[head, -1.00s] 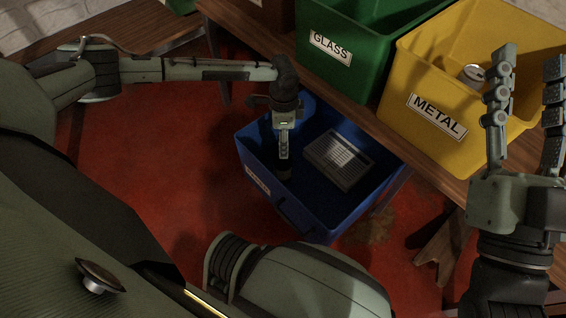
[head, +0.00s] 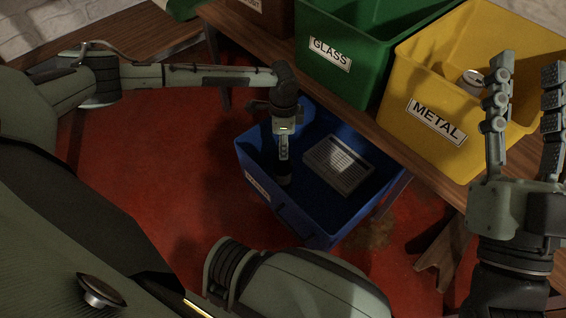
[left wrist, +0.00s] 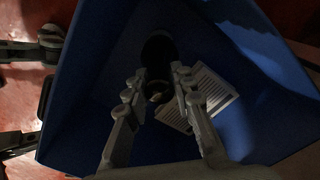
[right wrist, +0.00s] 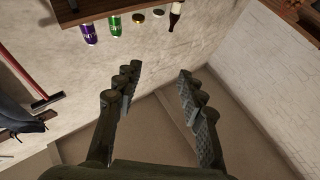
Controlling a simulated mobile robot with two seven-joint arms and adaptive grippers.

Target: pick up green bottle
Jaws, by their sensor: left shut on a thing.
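My left gripper (head: 284,160) points down inside the blue bin (head: 295,222), near its left side. In the left wrist view its fingers (left wrist: 157,90) are closed on a dark, round, bottle-like thing (left wrist: 158,52). That thing is in deep shadow, so I cannot tell whether it is green. In the head view the fingers and shadow mostly hide it. My right gripper (head: 525,85) is open and empty at the right, in front of the yellow bin; its spread fingers (right wrist: 160,85) also show in the right wrist view.
The green GLASS bin (head: 330,68) and yellow METAL bin (head: 425,145), with a can (head: 471,81) inside, stand on a wooden bench. Purple (right wrist: 88,33) and green (right wrist: 115,26) cans and a brown bottle (right wrist: 175,15) are farther off.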

